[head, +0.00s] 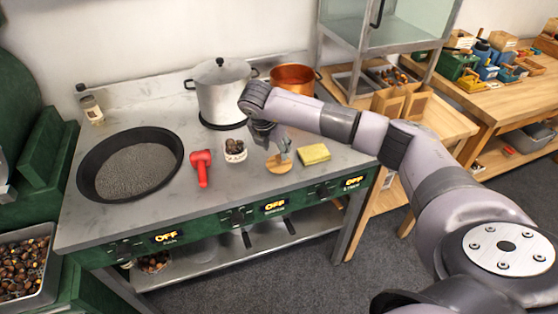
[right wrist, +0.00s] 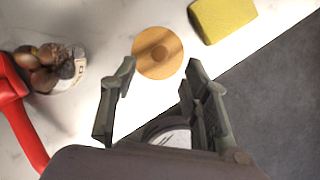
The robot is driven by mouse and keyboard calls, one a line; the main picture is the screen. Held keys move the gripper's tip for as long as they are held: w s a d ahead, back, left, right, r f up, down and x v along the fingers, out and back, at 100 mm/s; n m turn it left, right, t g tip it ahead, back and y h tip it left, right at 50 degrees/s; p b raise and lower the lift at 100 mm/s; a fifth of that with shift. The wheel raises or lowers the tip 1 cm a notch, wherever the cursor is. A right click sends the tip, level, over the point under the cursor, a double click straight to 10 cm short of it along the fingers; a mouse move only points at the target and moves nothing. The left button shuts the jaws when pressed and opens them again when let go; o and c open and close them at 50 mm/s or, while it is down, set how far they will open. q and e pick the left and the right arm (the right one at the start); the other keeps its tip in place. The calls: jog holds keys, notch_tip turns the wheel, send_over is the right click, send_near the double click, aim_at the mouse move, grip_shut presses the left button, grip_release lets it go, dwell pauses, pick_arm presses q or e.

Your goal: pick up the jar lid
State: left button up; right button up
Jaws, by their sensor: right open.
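In the right wrist view the lid (right wrist: 158,52) is near the top, just beyond the fingertips. My right gripper (head: 277,149) is over the lid with its fingers pointing down. In the right wrist view the gripper (right wrist: 160,68) is open and empty, one finger on each side of the lid's line. I cannot tell the exact height gap. My left gripper is not in view.
A small jar of chestnuts (head: 235,153) and a red-handled tool (head: 201,168) are left of the lid. The yellow sponge (head: 314,154) is close on its right. A large pot (head: 221,95) and a copper pot (head: 293,78) stand behind; a black pan (head: 96,184) is far left.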

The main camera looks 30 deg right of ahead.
aim_at(279, 156)
jog(key=p+x, duration=0.2)
jog(key=x, duration=0.3)
jog(key=shift+w+d+r, duration=0.1)
jog(key=shift+w+d+f, duration=0.1)
jog(key=shift+f, duration=0.2)
jog(key=shift+c, duration=0.4)
grip_shut()
